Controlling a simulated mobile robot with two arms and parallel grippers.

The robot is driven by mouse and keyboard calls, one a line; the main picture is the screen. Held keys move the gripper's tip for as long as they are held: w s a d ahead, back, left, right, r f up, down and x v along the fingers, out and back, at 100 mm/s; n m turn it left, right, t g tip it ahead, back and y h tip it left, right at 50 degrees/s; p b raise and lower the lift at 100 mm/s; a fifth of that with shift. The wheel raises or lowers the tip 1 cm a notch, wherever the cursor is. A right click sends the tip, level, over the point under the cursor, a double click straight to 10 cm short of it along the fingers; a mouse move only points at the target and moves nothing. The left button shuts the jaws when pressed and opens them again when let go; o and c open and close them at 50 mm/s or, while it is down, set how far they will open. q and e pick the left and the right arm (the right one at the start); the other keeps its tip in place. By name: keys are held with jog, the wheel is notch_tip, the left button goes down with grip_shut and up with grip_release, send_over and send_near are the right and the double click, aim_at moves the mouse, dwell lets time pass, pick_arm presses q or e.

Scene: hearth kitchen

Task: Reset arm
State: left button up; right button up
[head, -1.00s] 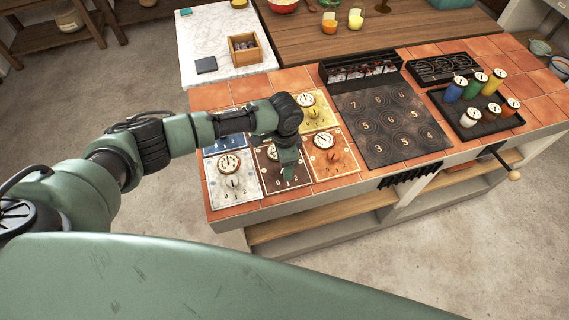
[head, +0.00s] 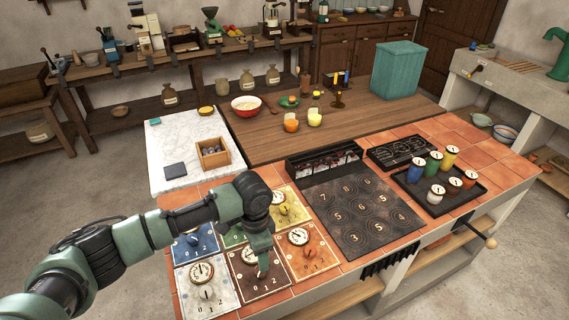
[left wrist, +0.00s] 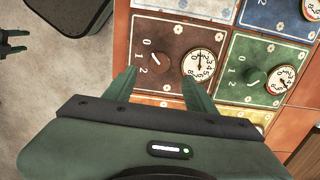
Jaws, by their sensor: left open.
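My left gripper (head: 264,262) hangs low over the front middle brown panel (head: 240,292) and hides part of it. In the left wrist view its two green fingers (left wrist: 160,88) are apart, with nothing held between them. Whether a finger touches the panel or knob, I cannot tell. A small dark pronged shape at the left wrist view's left edge may be my right gripper; its state is unclear. The right gripper is not seen in the head view.
White (head: 206,298), blue (head: 188,245), orange (head: 318,262) and yellow (head: 290,212) panels surround the brown one, with a green panel (left wrist: 262,50) beside it. A black number plate (head: 358,222) and a tray of colored cylinders (head: 412,190) lie right. A marble slab (head: 170,150) is behind.

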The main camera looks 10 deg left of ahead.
pick_arm(q)
jog(key=s+d+f+n+t+h, duration=0.15)
jog(key=s+d+h, duration=0.25)
jog(key=s+d, duration=0.8)
jog(key=s+a+r+n+t+y, duration=0.15)
jog(key=s+a+n, duration=0.25)
jog(key=s+a, duration=0.4)
jog(key=s+a+n+t+y, duration=0.1)
jog(key=s+a+n+y, duration=0.3)
jog(key=a, duration=0.6)
notch_tip(320, 180, down, 28)
jog(key=s+g+h+b, duration=0.2)
jog(key=b, duration=0.1)
jog(key=s+a+f+g+b, duration=0.1)
jog(key=s+a+f+b, duration=0.1)
jog(key=s+f, duration=1.5)
notch_tip(320, 180, down, 3)
jog(key=shift+a+r, duration=0.2)
jog(key=shift+a, duration=0.05)
